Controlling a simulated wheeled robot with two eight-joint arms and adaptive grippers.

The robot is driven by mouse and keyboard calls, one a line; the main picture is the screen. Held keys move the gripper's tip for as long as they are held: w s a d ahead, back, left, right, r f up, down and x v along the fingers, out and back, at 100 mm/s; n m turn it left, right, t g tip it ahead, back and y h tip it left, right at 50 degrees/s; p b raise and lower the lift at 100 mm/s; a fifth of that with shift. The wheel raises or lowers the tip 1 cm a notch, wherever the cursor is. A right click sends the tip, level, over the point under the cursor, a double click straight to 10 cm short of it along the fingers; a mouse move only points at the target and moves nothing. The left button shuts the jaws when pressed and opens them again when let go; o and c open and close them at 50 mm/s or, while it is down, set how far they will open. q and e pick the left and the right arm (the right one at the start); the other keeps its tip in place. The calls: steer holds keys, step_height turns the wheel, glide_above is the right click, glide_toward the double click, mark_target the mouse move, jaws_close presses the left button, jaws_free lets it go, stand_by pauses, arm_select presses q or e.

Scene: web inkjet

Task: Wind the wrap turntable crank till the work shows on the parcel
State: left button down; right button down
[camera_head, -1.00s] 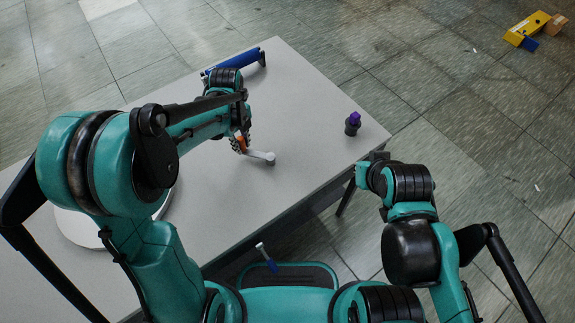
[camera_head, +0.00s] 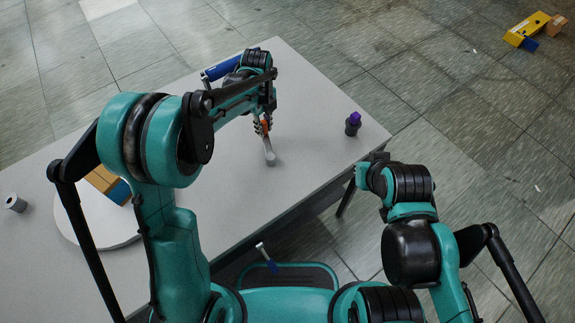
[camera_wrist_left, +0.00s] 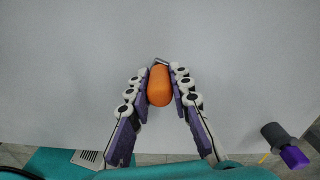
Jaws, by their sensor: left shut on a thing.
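The wrap turntable (camera_head: 104,226) is a white disc on the left of the grey table, partly hidden by my left arm. A tan parcel (camera_head: 97,181) with a blue part sits on it, partly covered by the arm. The crank (camera_head: 269,152) is a pale lever on the table's right half, with an orange handle (camera_wrist_left: 160,86). My left gripper (camera_head: 263,126) is shut on that handle; in the left wrist view its fingers (camera_wrist_left: 160,90) lie along both sides. My right gripper (camera_head: 366,168) is near the table's right corner; its fingers are unclear.
A blue roll (camera_head: 222,67) lies at the table's far edge behind my left gripper. A dark and purple object (camera_head: 353,124) stands near the right corner. A grey roll (camera_head: 16,203) is at far left. A yellow item (camera_head: 527,29) with a small box lies on the floor.

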arm_select(q)
steer(key=c, duration=1.3)
jaws_free()
steer(key=shift+w+d, duration=0.1)
steer(key=shift+d, duration=0.25)
steer(key=shift+r, duration=0.1)
step_height(320, 180, up, 8)
steer(key=p, duration=0.5)
steer(key=shift+p, duration=0.4)
steer(key=shift+a, duration=0.1)
